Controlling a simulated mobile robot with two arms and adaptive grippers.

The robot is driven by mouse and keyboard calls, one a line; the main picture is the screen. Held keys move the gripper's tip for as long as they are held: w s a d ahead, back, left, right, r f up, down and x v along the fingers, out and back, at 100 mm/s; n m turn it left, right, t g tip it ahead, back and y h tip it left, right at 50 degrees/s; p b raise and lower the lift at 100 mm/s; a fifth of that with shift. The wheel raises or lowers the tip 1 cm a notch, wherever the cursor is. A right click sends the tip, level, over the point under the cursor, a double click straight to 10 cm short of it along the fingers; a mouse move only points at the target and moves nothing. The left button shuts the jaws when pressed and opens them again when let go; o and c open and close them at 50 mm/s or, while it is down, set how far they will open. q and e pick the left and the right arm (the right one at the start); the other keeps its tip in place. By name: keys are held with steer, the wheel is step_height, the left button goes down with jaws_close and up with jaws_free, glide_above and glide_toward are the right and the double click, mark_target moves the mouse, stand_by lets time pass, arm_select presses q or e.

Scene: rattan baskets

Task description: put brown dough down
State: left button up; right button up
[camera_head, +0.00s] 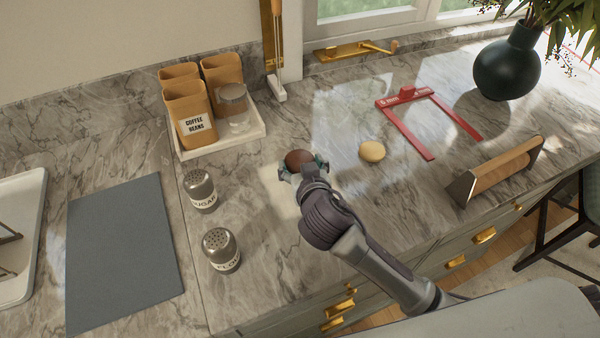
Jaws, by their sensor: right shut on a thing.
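The brown dough (298,158) is a dark brown ball at the middle of the marble counter. My right gripper (303,168) is shut on it, with the fingers at its near side. I cannot tell whether the dough touches the counter or hangs just above it. A pale yellow dough ball (372,151) lies on the counter to the right, apart from my gripper. My left gripper is not in view.
Sugar (200,190) and flour (221,250) shakers stand to the left, beside a grey mat (122,250). A white tray (262,132) holds canisters behind. The counter around the dough is clear.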

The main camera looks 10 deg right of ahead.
step_height(320, 180, down, 3)
steer(key=shift+f+p, duration=0.1)
steer(key=shift+p, duration=0.2)
steer(key=shift+d+f, duration=0.1)
steer(key=shift+f, duration=0.4)
steer(key=shift+f+b, duration=0.5)
steer(key=shift+f, duration=0.1)
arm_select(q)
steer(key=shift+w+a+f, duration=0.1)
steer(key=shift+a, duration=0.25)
arm_select(e)
steer(key=o, duration=0.7)
steer(key=shift+s, duration=0.1)
